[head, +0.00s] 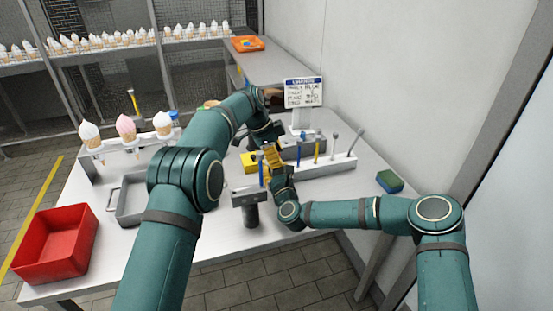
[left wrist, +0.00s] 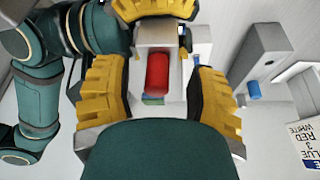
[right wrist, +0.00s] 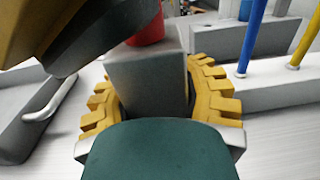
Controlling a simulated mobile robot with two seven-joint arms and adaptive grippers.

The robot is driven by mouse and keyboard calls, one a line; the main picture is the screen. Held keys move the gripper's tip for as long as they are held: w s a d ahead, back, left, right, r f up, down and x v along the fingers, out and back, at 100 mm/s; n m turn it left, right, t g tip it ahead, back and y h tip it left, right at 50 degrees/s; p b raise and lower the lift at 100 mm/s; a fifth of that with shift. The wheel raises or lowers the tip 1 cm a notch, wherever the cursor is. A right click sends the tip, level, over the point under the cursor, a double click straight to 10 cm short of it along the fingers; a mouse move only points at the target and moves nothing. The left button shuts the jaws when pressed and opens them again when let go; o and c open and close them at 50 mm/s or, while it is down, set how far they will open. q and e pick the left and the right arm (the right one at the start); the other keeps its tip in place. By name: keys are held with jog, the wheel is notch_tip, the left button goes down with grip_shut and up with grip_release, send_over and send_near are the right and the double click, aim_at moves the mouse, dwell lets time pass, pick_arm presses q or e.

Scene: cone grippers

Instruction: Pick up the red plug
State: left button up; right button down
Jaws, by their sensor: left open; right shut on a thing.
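The red plug (left wrist: 157,73) sits in the top of a grey block, between the two yellow fingers of my left gripper (left wrist: 160,80). The fingers are open and apart from the plug on both sides. In the right wrist view, part of the red plug (right wrist: 149,30) shows above the grey block (right wrist: 145,82). My right gripper (right wrist: 150,92) is shut on this block. In the head view, my left gripper (head: 271,153) comes down over the table, close to my right gripper; the plug is hidden there.
A rack (head: 335,164) with several upright tools stands just right of the grippers, near a sign (head: 303,92). A red bin (head: 55,245), a grey tray (head: 130,205) and cones (head: 126,128) are at left. A green-blue sponge (head: 389,181) lies at right.

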pick_arm(q)
jog(key=c, duration=0.9)
jog(key=shift+r, duration=0.45)
grip_shut()
jog(key=v, duration=0.2)
jog(key=shift+r, duration=0.45)
jog(key=a, duration=1.7)
jog(key=shift+a, duration=0.15)
